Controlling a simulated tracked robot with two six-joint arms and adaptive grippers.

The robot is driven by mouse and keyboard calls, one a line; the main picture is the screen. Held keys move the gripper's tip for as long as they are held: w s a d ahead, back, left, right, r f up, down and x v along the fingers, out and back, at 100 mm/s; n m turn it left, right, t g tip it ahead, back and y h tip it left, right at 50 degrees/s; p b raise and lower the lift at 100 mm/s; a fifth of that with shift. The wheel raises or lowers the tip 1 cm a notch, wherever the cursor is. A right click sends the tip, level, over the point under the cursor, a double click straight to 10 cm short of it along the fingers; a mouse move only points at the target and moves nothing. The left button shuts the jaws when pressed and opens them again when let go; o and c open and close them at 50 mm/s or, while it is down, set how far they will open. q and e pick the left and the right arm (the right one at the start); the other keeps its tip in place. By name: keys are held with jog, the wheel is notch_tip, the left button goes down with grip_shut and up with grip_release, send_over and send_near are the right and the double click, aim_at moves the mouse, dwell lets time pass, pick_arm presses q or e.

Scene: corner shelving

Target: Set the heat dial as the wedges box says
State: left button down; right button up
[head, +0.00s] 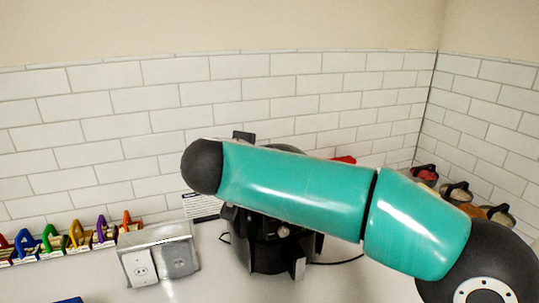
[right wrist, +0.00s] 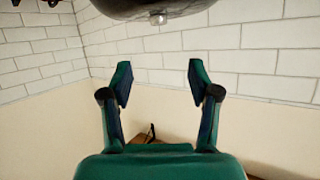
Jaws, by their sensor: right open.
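A black appliance (head: 265,245) stands on the counter by the tiled wall in the head view. My teal arm crosses in front of it and hides its upper part. A small pale round spot (head: 283,231) shows on its front; I cannot tell whether it is the heat dial. No wedges box can be made out. A printed white card (head: 202,206) is partly hidden to the appliance's left. In the right wrist view my right gripper (right wrist: 160,82) is open and empty, with tiled wall behind its fingers. My left gripper is not in view.
A grey metal box with sockets (head: 160,256) stands left of the appliance. Several coloured letter-like holders (head: 75,237) line the wall at left. Several lidded jars (head: 457,192) stand at right, partly behind my arm. A red thing (head: 344,160) peeks above the arm.

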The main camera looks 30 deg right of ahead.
jog(key=p+x, duration=0.2)
jog(key=x, duration=1.5)
jog(key=shift+a, duration=0.1)
